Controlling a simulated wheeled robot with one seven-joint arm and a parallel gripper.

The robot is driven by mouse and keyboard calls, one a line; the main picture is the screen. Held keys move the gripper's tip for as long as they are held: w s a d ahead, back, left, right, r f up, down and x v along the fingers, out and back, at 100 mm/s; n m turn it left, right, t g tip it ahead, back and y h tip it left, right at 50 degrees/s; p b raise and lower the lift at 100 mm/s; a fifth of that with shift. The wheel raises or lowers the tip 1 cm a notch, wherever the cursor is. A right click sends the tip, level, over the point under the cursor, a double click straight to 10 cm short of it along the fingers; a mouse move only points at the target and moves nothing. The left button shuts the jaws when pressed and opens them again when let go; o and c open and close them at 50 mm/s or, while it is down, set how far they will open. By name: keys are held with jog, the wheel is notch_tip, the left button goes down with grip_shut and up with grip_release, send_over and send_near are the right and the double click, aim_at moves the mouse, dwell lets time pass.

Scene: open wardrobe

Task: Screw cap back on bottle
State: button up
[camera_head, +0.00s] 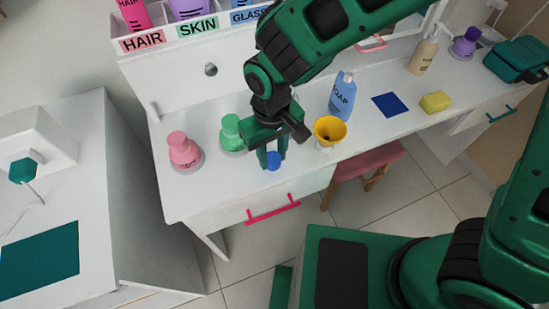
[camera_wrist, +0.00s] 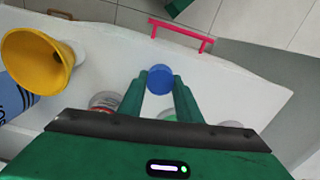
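My gripper (camera_head: 273,154) is above the front part of the white table. Its green fingers are closed around a small blue cap (camera_head: 273,161), held at the fingertips. The cap shows between the fingertips in the wrist view (camera_wrist: 160,80). A blue bottle marked SOAP (camera_head: 342,97) stands upright to the right, behind a yellow funnel (camera_head: 330,128). A green bottle (camera_head: 232,131) and a pink bottle (camera_head: 184,150) stand left of my gripper, with no blue cap on them. A reddish round thing (camera_wrist: 104,101) is partly hidden by my gripper in the wrist view.
A shelf with compartments marked HAIR, SKIN and GLASS (camera_head: 197,30) stands behind. A dark blue square (camera_head: 389,104), yellow sponge (camera_head: 435,101) and beige pump bottle (camera_head: 424,52) are to the right. A red drawer handle (camera_head: 272,209) and pink stool (camera_head: 368,159) are at the front.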

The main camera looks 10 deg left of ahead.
aim_at(272, 157)
jog(key=shift+r, duration=0.15)
jog(key=shift+r, duration=2.35)
